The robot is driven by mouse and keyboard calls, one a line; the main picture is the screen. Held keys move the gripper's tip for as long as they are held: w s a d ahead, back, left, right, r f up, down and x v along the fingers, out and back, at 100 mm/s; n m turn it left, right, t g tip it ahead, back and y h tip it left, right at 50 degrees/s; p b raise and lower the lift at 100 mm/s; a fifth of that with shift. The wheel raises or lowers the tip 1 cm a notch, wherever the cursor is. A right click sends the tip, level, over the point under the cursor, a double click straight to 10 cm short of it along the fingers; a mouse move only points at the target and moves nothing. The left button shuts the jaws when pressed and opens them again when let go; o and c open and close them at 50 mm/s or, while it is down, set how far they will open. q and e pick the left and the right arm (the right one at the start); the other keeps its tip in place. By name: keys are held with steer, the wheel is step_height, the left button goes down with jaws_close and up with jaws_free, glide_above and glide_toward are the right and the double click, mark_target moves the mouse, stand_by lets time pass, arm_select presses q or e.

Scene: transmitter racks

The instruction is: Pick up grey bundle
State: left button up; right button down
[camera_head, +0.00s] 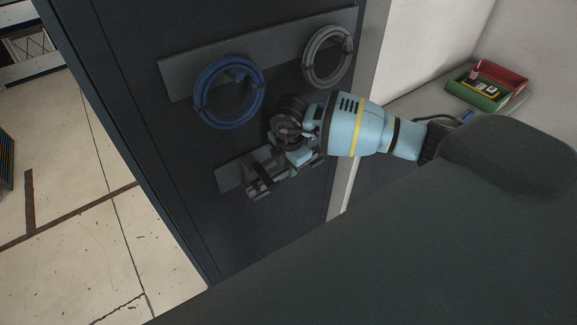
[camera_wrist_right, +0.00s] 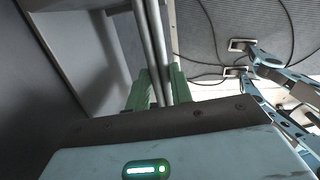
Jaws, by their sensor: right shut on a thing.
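A grey coiled bundle (camera_head: 327,56) hangs at the upper right of a dark panel, on a grey mounting plate (camera_head: 258,52). My right gripper (camera_head: 268,181) is lower on the same panel, in front of a smaller grey plate (camera_head: 231,177), and apart from the coil in the picture. In the right wrist view its green fingers (camera_wrist_right: 158,88) are shut on two parallel grey strands (camera_wrist_right: 151,38). I cannot tell from these frames what the strands belong to. My wrist partly hides the lower plate. My left gripper is not in view.
A blue coil (camera_head: 228,92) hangs left of the grey one. At the right, a red and green tray (camera_head: 487,84) with small items stands on a grey surface beside a white wall. Pale floor (camera_head: 80,200) lies open at the left.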

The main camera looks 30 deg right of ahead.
steer(key=r, duration=0.3)
steer(key=shift+s, duration=0.25)
steer(key=s+r, duration=0.1)
steer(key=s, duration=1.4)
steer(key=shift+s+r, duration=0.2)
